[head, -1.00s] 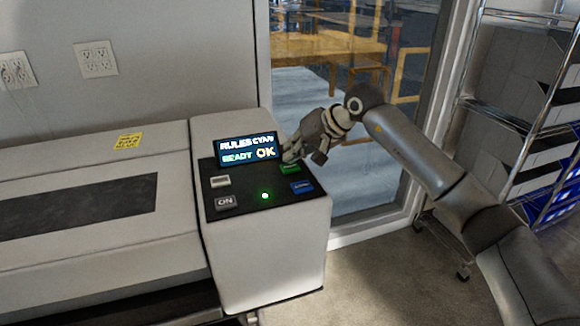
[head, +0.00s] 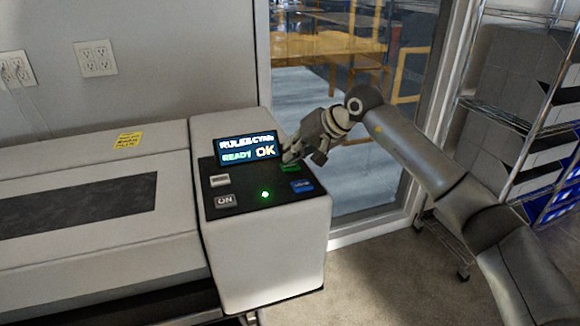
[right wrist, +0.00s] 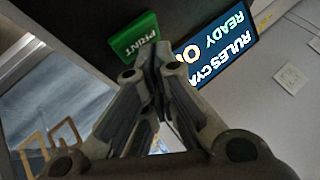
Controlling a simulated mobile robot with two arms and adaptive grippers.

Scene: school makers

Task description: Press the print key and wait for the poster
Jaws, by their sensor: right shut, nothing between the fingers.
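The print key is a green key marked PRINT (right wrist: 134,38), at the upper left in the right wrist view. In the head view the green key (head: 290,168) is partly covered by my right gripper (head: 288,157). My right gripper is shut and empty, its fingertips at or just above the key; I cannot tell whether they touch it. In the right wrist view the closed fingers (right wrist: 158,62) are beside the key. The printer (head: 265,245) has a lit screen (head: 248,149) reading READY and OK. No poster shows. My left gripper is not in view.
The panel also has a grey ON key (head: 225,201), a blue key (head: 301,186), a pale key (head: 219,180) and a lit green lamp (head: 265,194). A glass door stands behind my right arm. A wire shelf (head: 510,107) is at the right.

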